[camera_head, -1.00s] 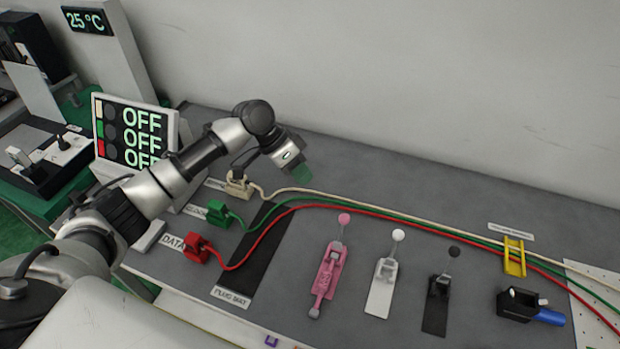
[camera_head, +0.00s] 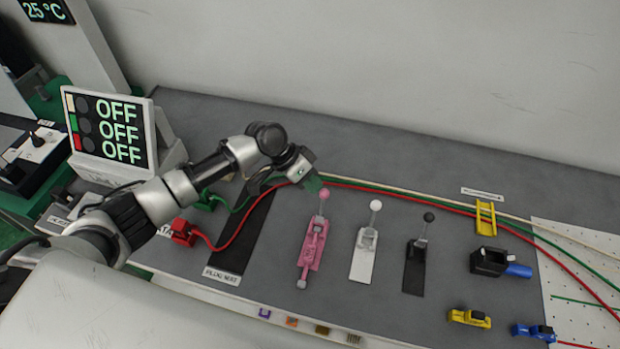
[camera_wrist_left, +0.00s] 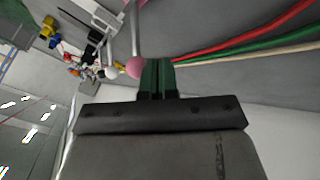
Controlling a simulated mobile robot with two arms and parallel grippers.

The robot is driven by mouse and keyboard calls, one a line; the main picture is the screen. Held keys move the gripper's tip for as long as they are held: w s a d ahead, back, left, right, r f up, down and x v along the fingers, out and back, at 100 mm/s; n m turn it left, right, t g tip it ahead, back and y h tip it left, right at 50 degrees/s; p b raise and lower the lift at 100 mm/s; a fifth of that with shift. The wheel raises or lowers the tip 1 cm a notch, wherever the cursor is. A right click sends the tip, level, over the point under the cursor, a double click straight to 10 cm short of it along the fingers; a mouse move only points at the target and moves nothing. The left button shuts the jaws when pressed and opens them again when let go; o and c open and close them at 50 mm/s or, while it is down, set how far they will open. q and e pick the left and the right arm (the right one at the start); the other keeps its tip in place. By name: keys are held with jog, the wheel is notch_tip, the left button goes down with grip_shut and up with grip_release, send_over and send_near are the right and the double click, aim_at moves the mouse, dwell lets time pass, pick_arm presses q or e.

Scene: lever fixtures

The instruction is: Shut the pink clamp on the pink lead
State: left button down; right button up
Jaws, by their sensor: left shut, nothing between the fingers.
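The pink clamp (camera_head: 313,246) lies on the grey bench, with its lever standing up and a round pink knob (camera_head: 324,193) on top. My left gripper (camera_head: 313,186) is at the knob, its dark green fingers pointing down. In the left wrist view the fingers (camera_wrist_left: 157,77) are shut with nothing between them. The pink knob (camera_wrist_left: 134,67) is just left of the fingertips there; I cannot tell whether they touch. No separate pink lead can be made out; the leads in view are red, green and cream. My right gripper is not in view.
A white clamp (camera_head: 365,247) and a black clamp (camera_head: 416,262) stand right of the pink one, levers up. The red lead (camera_head: 400,197) and other leads run behind them. A yellow holder (camera_head: 486,218) and black-and-blue fixture (camera_head: 492,262) stand farther right. The screen (camera_head: 110,130) shows OFF.

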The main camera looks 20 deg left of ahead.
pick_arm(q)
jog(key=shift+s+r, duration=0.1)
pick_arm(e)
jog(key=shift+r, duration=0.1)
pick_arm(q)
jog(key=shift+s+r+t, duration=0.1)
jog(key=shift+s+t, duration=0.1)
jog(key=shift+t, duration=0.1)
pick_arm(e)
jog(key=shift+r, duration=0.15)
